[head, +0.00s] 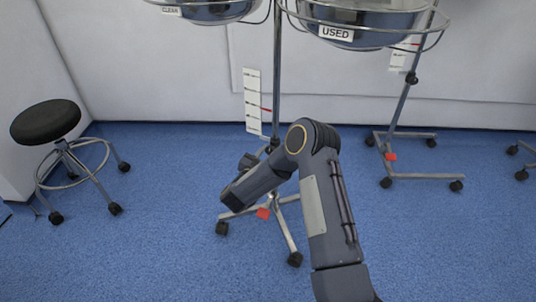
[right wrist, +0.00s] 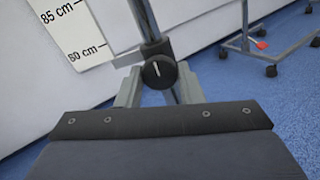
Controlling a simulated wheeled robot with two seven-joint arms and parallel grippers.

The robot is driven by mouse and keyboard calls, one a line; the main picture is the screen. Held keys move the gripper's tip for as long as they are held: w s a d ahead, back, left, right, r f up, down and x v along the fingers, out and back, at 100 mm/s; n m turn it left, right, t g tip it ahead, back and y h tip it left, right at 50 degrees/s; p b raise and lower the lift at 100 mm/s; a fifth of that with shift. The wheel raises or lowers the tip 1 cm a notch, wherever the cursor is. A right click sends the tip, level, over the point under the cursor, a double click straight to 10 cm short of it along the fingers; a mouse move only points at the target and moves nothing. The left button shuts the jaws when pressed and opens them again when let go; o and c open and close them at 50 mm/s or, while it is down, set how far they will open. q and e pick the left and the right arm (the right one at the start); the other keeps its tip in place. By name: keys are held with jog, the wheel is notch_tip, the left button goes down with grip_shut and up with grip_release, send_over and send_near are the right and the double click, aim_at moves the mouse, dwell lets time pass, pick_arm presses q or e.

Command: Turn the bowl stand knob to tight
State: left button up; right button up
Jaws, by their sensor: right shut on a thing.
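The bowl stand knob (right wrist: 159,73) is a round black knob with a short white line, which stands nearly upright in the right wrist view. It sits low on the grey pole of the bowl stand (head: 277,70) labelled CLEAN. My right gripper (right wrist: 158,88) is shut on the knob, with one grey finger on each side of it. In the head view my right arm reaches down to the pole's lower part and its fingertips are hidden. My left gripper is in neither view.
A second stand with the USED bowl (head: 360,20) is at right. A black stool (head: 46,121) stands at left. Blue floor between them is clear.

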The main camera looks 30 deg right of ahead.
jog(key=o, duration=1)
jog(key=shift+c, duration=0.2)
jog(key=p+v, duration=0.2)
jog(key=v, duration=0.6)
